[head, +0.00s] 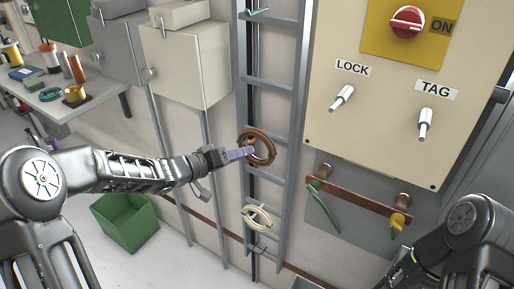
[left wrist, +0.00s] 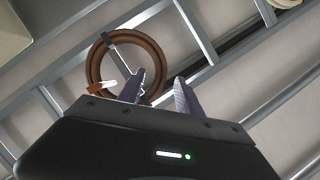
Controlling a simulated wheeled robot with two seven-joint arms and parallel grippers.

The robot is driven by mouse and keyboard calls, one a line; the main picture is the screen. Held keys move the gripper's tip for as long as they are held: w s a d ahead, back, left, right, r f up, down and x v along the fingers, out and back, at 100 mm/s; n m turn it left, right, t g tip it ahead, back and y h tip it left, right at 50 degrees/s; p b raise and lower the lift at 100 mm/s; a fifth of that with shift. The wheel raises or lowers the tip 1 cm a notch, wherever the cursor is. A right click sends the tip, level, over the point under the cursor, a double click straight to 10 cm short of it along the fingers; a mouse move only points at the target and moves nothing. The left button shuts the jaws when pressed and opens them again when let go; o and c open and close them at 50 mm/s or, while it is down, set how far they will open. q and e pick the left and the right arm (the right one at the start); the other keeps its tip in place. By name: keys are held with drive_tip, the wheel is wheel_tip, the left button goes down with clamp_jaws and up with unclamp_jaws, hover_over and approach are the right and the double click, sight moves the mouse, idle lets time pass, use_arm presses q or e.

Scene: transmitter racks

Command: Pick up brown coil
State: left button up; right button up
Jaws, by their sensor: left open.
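The brown coil (head: 261,137) hangs on the grey ladder-like rack in the middle of the head view. In the left wrist view the coil (left wrist: 98,62) is a ring against the rack, up and left of my fingers. My left gripper (head: 248,152) is open, its purple fingertips at the coil's lower left side in the head view. In the left wrist view one finger of the gripper (left wrist: 158,84) overlaps the coil's lower right edge. My right gripper is out of view; part of my right arm shows at the lower right.
A cream coil (head: 258,217) hangs lower on the rack (head: 244,85). A panel with a red switch (head: 407,22) stands to the right, above a copper bar (head: 358,197) with a green clamp. A green bin (head: 125,221) is on the floor. A table (head: 62,108) with small items is at left.

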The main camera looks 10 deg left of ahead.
use_arm(q)
drive_tip(key=shift+c, duration=0.5)
clamp_jaws()
drive_tip(key=shift+r, duration=0.1)
